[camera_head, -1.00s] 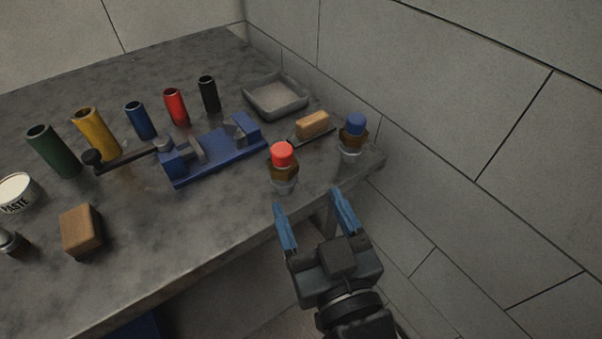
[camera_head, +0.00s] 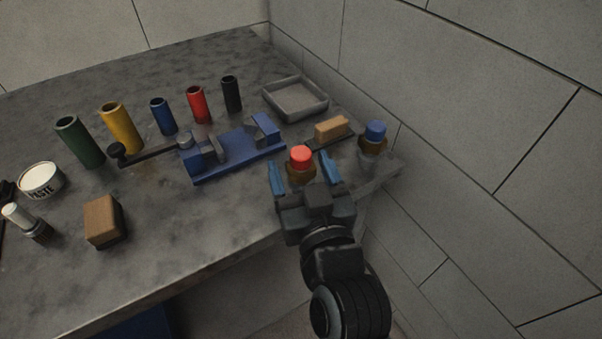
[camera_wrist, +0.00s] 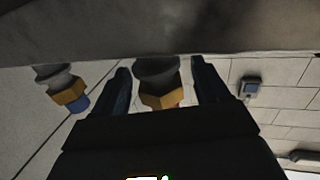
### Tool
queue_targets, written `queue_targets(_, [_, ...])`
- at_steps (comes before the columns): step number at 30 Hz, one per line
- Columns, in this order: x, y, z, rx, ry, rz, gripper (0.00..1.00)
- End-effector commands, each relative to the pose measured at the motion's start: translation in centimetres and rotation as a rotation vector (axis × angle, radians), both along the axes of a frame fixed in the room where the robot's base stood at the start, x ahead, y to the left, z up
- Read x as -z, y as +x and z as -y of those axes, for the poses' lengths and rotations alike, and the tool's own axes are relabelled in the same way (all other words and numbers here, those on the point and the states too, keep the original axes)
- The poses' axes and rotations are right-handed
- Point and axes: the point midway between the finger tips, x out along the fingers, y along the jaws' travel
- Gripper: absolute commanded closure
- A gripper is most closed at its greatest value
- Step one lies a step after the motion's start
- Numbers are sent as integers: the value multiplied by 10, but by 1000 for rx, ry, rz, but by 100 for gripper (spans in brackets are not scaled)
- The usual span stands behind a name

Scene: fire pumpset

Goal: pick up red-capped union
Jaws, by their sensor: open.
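The red-capped union (camera_head: 301,158) stands upright on the grey bench near its front edge, with a red cap over a brass hex body. My gripper (camera_head: 302,176) is open, with its blue fingers on either side of the union's body and the red cap showing between them. The wrist view appears upside down and shows the union's brass hex (camera_wrist: 162,100) between the two dark fingers, with gaps on both sides. Its cap is mostly hidden there by the gripper body. Contact with the fingers cannot be seen.
A blue-capped union (camera_head: 375,134) stands to the right by the bench corner. A blue vise (camera_head: 240,150) sits close on the left. A brush or block (camera_head: 332,128) and a square tray (camera_head: 295,98) lie behind. A wall (camera_head: 470,110) rises at the right.

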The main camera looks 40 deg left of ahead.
Motion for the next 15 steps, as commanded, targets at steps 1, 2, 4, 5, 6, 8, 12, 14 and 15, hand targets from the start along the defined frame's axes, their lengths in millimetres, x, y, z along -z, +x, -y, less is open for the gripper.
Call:
queue_targets(1, [0,0,0,0,0,0,26])
queue_targets(2, [0,0,0,0,0,0,26])
queue_targets(4, [0,0,0,0,0,0,33])
queue_targets(5, [0,0,0,0,0,0,36])
queue_targets(6, [0,0,0,0,0,0,40])
queue_targets(8, [0,0,0,0,0,0,46])
queue_targets(12, [0,0,0,0,0,0,59])
queue_targets(14, [0,0,0,0,0,0,65])
queue_targets(15, [0,0,0,0,0,0,69])
